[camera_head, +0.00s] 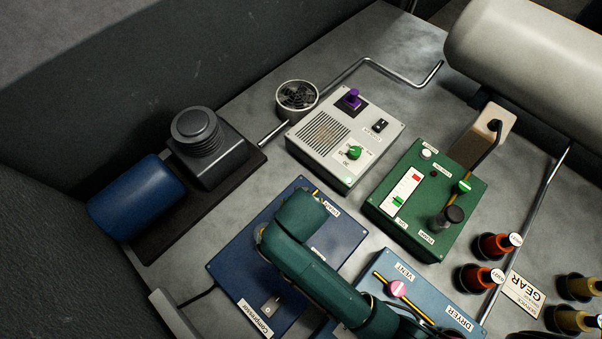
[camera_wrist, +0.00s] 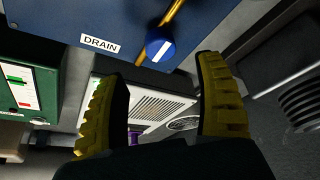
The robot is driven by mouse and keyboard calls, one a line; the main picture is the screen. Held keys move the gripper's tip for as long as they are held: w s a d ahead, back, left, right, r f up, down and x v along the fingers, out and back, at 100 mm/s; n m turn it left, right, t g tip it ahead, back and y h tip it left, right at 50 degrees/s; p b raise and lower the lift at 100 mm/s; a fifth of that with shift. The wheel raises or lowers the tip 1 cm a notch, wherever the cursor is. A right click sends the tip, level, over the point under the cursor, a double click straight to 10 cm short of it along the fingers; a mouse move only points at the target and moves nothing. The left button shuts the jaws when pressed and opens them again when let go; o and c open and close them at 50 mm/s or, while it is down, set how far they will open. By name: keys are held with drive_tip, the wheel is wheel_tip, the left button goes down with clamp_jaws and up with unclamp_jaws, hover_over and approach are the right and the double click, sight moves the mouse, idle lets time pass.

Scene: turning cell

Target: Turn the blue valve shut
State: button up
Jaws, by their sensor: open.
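The blue valve (camera_wrist: 160,45) is a round blue knob with a white pointer line, on a dark blue panel (camera_wrist: 60,22) in the wrist view. It sits on a yellow painted pipe line next to a DRAIN label (camera_wrist: 100,44). Its white line slants roughly along the yellow line. My gripper (camera_wrist: 163,103) is open, with its yellow-padded fingers apart and nothing between them. The knob shows beyond the fingertips, toward the gap, and is not held. In the head view my green arm covers the valve and the gripper over the blue panel (camera_head: 232,249).
In the head view, a grey speaker box (camera_head: 345,140) with knobs and a green box (camera_head: 425,200) with a black-topped knob stand beyond my arm. A light blue VENT panel (camera_head: 420,297) with a pink knob lies right. A blue-capped motor (camera_head: 137,197) stands left.

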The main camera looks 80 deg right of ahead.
drive_tip(key=b+x, duration=0.2)
drive_tip(key=x, duration=0.6)
drive_tip(key=shift+d, duration=0.1)
drive_tip(key=shift+f, duration=0.1)
drive_tip(key=c, duration=1.2)
